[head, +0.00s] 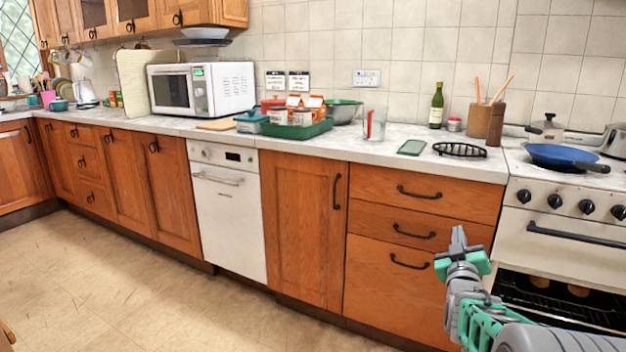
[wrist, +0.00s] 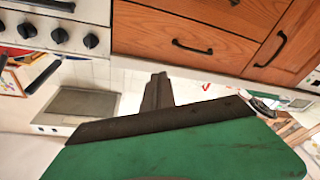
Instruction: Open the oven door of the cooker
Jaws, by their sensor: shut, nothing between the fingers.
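The white cooker (head: 510,205) stands at the right of the head view, cut off by the edge. Its oven door (head: 545,252) looks shut, with a black bar handle (head: 575,235) near its top. Racks and brown food show in the dark window (head: 555,297) below. In the wrist view, the handle (wrist: 48,4) is at the top left edge. My gripper (head: 458,238) is shut and empty, in front of the drawers and left of the oven door. Its fingers also show in the wrist view (wrist: 157,92). My arm hides the door's lower left.
A blue pan (head: 562,155) sits on the hob, its handle pointing right. Control knobs (head: 555,200) line the cooker front. Wooden drawers (head: 405,270) with black handles are behind my gripper. The floor (head: 130,275) at left is clear.

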